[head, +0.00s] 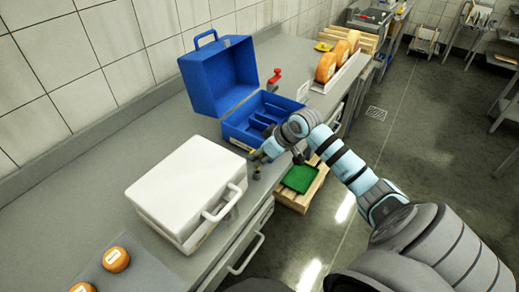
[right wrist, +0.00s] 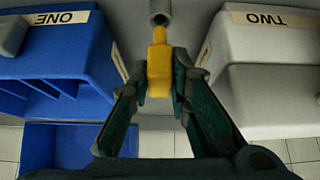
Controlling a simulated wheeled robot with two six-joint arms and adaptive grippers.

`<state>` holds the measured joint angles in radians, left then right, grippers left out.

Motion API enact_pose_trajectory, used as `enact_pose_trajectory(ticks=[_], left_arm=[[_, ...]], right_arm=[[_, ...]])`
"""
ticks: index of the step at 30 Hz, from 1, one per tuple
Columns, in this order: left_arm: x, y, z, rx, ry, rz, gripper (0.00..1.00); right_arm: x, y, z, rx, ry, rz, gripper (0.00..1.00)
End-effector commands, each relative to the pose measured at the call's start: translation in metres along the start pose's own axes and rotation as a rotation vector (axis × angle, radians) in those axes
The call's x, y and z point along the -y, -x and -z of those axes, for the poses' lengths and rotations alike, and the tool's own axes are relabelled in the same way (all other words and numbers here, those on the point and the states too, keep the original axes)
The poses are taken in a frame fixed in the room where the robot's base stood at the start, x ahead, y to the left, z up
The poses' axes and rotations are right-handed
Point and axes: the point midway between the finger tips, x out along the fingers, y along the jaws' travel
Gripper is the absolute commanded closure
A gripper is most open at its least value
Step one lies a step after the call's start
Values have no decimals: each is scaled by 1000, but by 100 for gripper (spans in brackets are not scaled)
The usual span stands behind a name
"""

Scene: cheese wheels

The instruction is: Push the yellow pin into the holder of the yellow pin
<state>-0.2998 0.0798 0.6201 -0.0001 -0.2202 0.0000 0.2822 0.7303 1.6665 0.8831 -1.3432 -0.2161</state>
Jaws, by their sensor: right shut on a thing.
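The yellow pin (right wrist: 159,65) is between the fingers of my right gripper (right wrist: 160,90) in the right wrist view, and the gripper is shut on it. The pin's narrow end points at a grey round holder (right wrist: 160,8) at the top of that view. The pin's tip is in line with the holder and close to it; I cannot tell whether it has entered. In the head view my right gripper (head: 258,157) is low over the counter's front edge, between the blue case and the white case. The pin is too small to make out there. My left gripper is not in view.
The open blue case (head: 222,80), labelled ONE in the right wrist view (right wrist: 60,17), stands on one side. The closed white case (head: 185,180), labelled TWO, stands on the other. Orange cheese wheels (head: 116,259) lie at the near left. A green tray (head: 299,178) sits below the counter.

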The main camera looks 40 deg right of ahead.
Motion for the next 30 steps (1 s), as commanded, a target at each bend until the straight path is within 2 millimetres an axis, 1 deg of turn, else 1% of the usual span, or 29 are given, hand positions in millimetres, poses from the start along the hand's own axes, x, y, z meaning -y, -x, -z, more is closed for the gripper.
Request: enact_pose_trajectory(ticks=[30], left_arm=[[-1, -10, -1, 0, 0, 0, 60]], right_arm=[[0, -21, -14, 0, -1, 1, 100]])
